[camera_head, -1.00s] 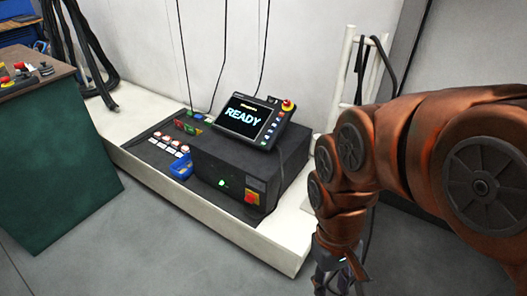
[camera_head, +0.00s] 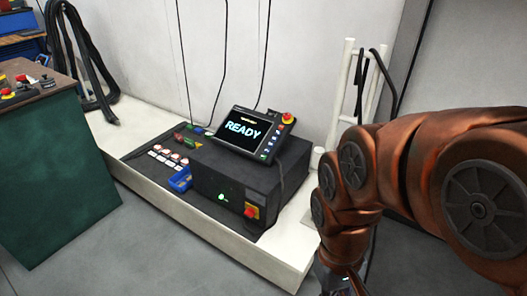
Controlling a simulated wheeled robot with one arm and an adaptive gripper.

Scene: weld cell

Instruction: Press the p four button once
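A dark control console (camera_head: 215,180) lies on a white ledge, with a row of small pale buttons (camera_head: 170,155) and white label plates on its left part. The labels are too small to read, so I cannot tell which button is p four. A tilted pendant screen (camera_head: 242,128) on the console reads "READY". My gripper (camera_head: 338,288) is at the bottom edge of the picture, right of and nearer than the console, apart from the buttons. Its fingertips are cut off, so its opening is unclear.
A blue bin (camera_head: 180,181) sits beside the buttons. A red-and-yellow switch (camera_head: 251,211) is on the console front, and a red stop knob (camera_head: 288,118) on the pendant. A green-sided workbench (camera_head: 60,180) stands left. Cables hang behind. The floor in front is clear.

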